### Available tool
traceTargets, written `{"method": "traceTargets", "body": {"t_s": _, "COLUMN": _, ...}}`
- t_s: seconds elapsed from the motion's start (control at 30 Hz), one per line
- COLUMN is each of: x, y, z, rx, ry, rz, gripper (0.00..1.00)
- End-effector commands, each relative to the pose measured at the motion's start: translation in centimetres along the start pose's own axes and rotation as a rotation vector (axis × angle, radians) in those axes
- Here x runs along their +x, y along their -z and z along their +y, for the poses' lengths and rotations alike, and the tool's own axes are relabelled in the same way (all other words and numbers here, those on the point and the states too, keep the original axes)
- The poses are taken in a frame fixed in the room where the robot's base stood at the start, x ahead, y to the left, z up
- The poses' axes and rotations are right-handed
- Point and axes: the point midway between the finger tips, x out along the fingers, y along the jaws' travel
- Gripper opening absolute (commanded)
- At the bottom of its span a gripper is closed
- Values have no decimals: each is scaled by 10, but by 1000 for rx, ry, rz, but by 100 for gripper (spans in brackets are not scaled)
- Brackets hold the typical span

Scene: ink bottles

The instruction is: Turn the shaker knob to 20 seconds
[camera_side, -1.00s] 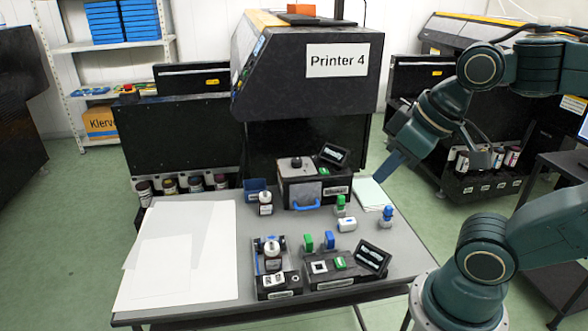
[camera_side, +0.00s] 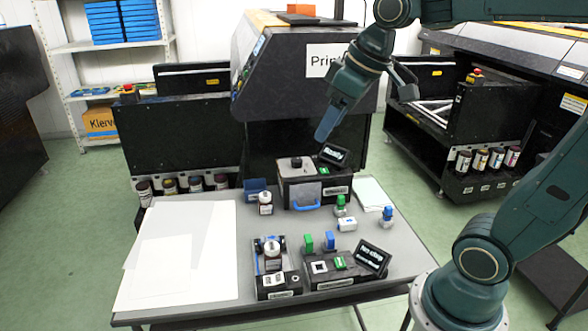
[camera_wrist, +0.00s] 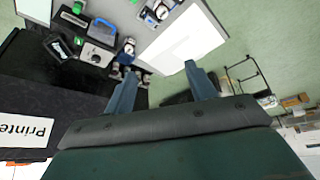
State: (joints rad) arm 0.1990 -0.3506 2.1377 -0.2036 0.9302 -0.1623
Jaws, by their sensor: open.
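A black box-shaped device (camera_side: 302,190) with a grey front and a blue handle stands at the back of the table. It appears to be the shaker. A round dark knob (camera_side: 296,163) sits on its top; I cannot read its setting. A small tilted screen (camera_side: 332,155) at its right rear corner seems to read "Ready". My gripper (camera_side: 322,138) is above and to the right of the knob, clear of it, in front of the printer. In the wrist view my gripper (camera_wrist: 158,78) has its fingers apart with nothing held, and the device (camera_wrist: 92,53) lies at upper left.
The big printer (camera_side: 300,85) stands close behind the device. Bottles (camera_side: 265,203), stamp-like tools (camera_side: 341,205) and two smaller devices (camera_side: 330,270) occupy the table's middle and front. White sheets (camera_side: 165,280) cover its left side.

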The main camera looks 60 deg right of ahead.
Motion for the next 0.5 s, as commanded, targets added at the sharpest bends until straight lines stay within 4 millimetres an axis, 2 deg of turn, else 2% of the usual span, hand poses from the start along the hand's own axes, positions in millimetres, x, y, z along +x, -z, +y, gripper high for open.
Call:
{"method": "traceTargets", "body": {"t_s": 0.03, "x": 4, "y": 12, "z": 8, "rx": -9, "ry": 5, "rz": -8, "gripper": 56}}
{"method": "traceTargets", "body": {"t_s": 0.2, "x": 17, "y": 45, "z": 34, "rx": -55, "ry": 24, "rz": -22, "gripper": 56}}
{"method": "traceTargets", "body": {"t_s": 0.5, "x": 50, "y": 91, "z": 92, "rx": -133, "ry": 61, "rz": -41, "gripper": 56}}
